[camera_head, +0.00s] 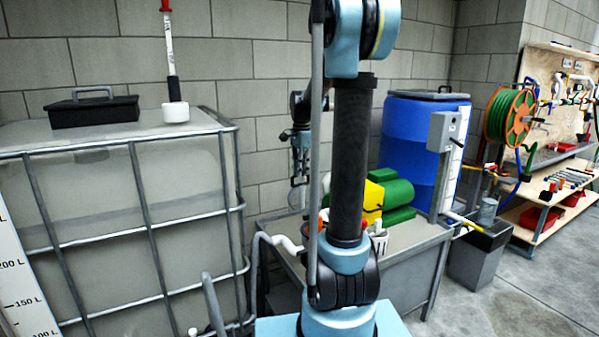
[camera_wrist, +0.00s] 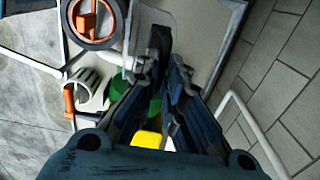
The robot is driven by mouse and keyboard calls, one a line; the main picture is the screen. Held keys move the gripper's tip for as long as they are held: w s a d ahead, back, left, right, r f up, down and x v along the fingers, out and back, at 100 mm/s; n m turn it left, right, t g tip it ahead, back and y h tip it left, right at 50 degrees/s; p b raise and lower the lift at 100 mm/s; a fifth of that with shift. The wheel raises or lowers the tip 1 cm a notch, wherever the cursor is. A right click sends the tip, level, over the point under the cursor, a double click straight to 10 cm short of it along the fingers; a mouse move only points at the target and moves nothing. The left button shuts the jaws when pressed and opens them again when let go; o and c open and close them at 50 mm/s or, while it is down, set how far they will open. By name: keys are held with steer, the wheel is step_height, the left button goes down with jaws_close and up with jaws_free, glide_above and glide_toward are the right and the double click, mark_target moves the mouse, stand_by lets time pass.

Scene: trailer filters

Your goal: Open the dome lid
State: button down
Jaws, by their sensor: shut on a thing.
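I cannot make out a dome lid for certain. My gripper (camera_wrist: 168,48) reaches over the bench in the wrist view, its dark fingers close together. What lies between them is hidden. A round dark-rimmed piece with an orange handle (camera_wrist: 92,20) is at the upper left, apart from the fingers. A white ribbed cup (camera_wrist: 88,92) stands below it. Green (camera_wrist: 121,82) and yellow (camera_wrist: 147,139) parts show under the fingers. In the head view my gripper (camera_head: 299,192) hangs low behind my arm, left of the yellow block (camera_head: 373,201) and green cylinders (camera_head: 399,191).
The grey bench (camera_head: 412,236) stands against the block wall. A blue barrel (camera_head: 420,130) stands behind it, with a grey box (camera_head: 445,131) on a post. A caged tank (camera_head: 100,190) is at left, a hose reel (camera_head: 510,117) at right. Floor is clear at lower right.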

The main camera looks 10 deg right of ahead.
steer(key=shift+s+d+r+t+y, duration=0.15)
steer(key=shift+s+d+t, duration=0.2)
steer(key=shift+s, duration=0.4)
steer(key=shift+s+d+r+t+y, duration=0.15)
steer(key=shift+s+t, duration=0.3)
steer(key=shift+s, duration=0.25)
steer(key=shift+s+d+r+t+y, duration=0.1)
steer(key=shift+s+d+r+t, duration=0.1)
steer(key=shift+s+t, duration=0.4)
steer(key=shift+s, duration=0.15)
steer(key=c, duration=1.7)
jaws_free()
steer(key=shift+f, duration=0.1)
steer(key=shift+r, duration=0.2)
steer(key=v, duration=1.1)
steer(key=shift+r, duration=0.3)
